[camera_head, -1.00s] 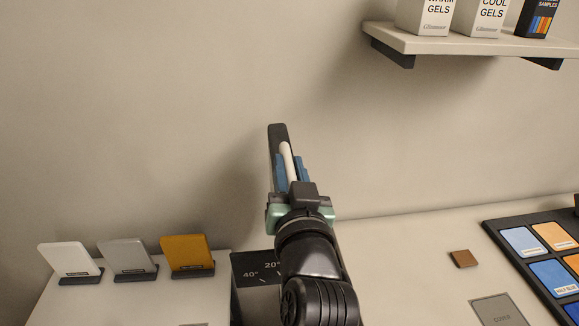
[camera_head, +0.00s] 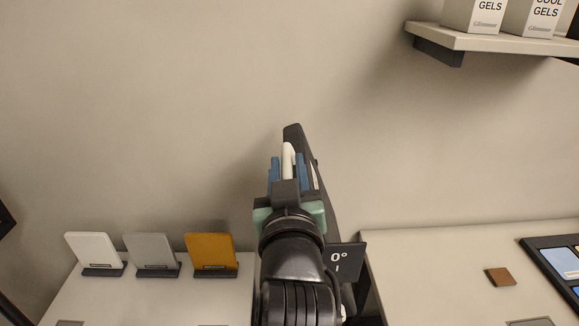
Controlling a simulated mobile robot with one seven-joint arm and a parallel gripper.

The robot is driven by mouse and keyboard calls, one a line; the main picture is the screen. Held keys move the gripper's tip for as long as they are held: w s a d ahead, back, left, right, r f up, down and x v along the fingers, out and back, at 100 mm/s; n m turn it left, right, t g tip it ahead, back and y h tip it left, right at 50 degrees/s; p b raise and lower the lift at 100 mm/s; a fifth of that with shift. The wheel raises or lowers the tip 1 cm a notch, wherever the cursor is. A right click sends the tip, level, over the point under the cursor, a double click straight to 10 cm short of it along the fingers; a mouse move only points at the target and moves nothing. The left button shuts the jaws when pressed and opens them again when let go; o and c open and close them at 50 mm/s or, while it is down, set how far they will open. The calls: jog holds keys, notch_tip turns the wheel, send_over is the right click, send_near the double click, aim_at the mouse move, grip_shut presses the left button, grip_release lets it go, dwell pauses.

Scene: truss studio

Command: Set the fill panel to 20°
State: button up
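The fill panel (camera_head: 325,200) is a dark, thin upright panel seen at a steep angle, just right of my gripper and partly hidden by it. A white bar-like handle (camera_head: 288,156) shows at its upper left. My gripper (camera_head: 288,172) has its two blue fingers on either side of this handle and looks shut on it. A dark angle scale (camera_head: 347,260) stands below at right, showing "0°" and a tick. My arm hides the scale's left part, so a digit before the 0 may be hidden. The panel's exact angle cannot be read.
White, grey and orange cards (camera_head: 211,251) stand in dark holders on the left counter. A small brown block (camera_head: 499,277) and a dark swatch tray (camera_head: 556,262) lie on the right counter. A wall shelf (camera_head: 490,43) with boxes is at upper right.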

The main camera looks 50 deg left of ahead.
jog(key=shift+o, duration=1.2)
jog(key=shift+d, duration=0.1)
jog(key=p+v, duration=0.1)
jog(key=v, duration=0.2)
jog(key=p+v, duration=0.2)
jog(key=v, duration=0.2)
jog(key=p+v, duration=0.2)
jog(key=v, duration=0.1)
jog(key=shift+d+r, duration=0.15)
jog(key=shift+r, duration=0.1)
jog(key=shift+f+p+v, duration=0.1)
jog(key=shift+p+v, duration=0.3)
jog(key=shift+v, duration=0.25)
jog(key=shift+f+p+v, duration=0.15)
jog(key=shift+p+v, duration=0.2)
jog(key=shift+v, duration=0.35)
